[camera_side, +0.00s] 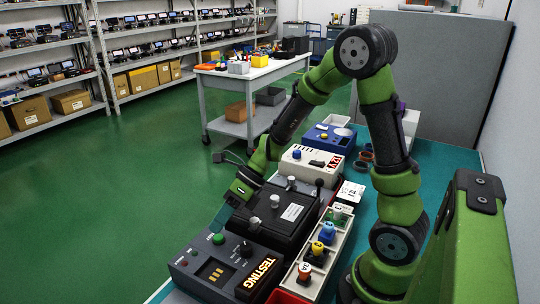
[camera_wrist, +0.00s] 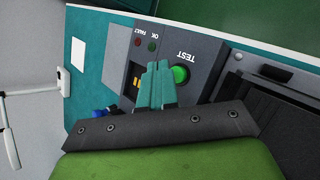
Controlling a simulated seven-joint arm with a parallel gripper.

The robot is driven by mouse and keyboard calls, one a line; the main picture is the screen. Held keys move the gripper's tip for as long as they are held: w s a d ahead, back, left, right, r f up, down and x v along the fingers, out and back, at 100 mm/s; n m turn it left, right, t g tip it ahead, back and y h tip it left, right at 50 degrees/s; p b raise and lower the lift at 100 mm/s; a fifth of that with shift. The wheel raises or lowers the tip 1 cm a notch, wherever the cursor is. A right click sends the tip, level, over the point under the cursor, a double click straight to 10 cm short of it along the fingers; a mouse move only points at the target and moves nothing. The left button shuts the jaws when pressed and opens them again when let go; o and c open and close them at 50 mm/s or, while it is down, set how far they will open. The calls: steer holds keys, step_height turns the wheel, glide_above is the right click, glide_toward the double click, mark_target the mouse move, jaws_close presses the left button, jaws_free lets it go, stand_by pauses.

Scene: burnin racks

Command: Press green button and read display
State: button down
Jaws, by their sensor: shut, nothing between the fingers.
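The dark grey test box (camera_side: 222,271) sits at the front of the bench in the side view. Its green button (camera_side: 218,239) is near its back left corner, and its lit display (camera_side: 258,274) reads "TESTING". In the wrist view the green button (camera_wrist: 180,73) lies just right of my fingertips, beside the word "TEST". My gripper (camera_side: 221,220) is shut and empty, with teal fingers pointing down just above the button. In the wrist view my gripper (camera_wrist: 158,68) covers part of the box. Whether the fingertips touch the button I cannot tell.
A black box with knobs (camera_side: 275,216) stands right behind the test box. A tray with coloured knobs (camera_side: 322,255) lies to its right. A white box (camera_side: 312,160) and a blue box (camera_side: 328,138) stand farther back. Open green floor lies to the left.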

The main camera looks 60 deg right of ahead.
mark_target(224, 238)
steer(key=shift+r, duration=2.5)
steer(key=s+d+r+n+t+h, duration=0.1)
steer(key=s+r+n+h, duration=0.2)
steer(key=n, duration=1.1)
steer(key=s+d+r+n+t+h, duration=0.1)
steer(key=s+r+n+t+h, duration=0.1)
steer(key=s+r+n, duration=0.4)
steer(key=shift+s+r+n+h, duration=0.55)
steer(key=shift+s+n, duration=1.15)
steer(key=shift+n, duration=2.2)
steer(key=c, duration=1.8)
jaws_free()
steer(key=shift+f, duration=0.15)
steer(key=shift+c, duration=0.2)
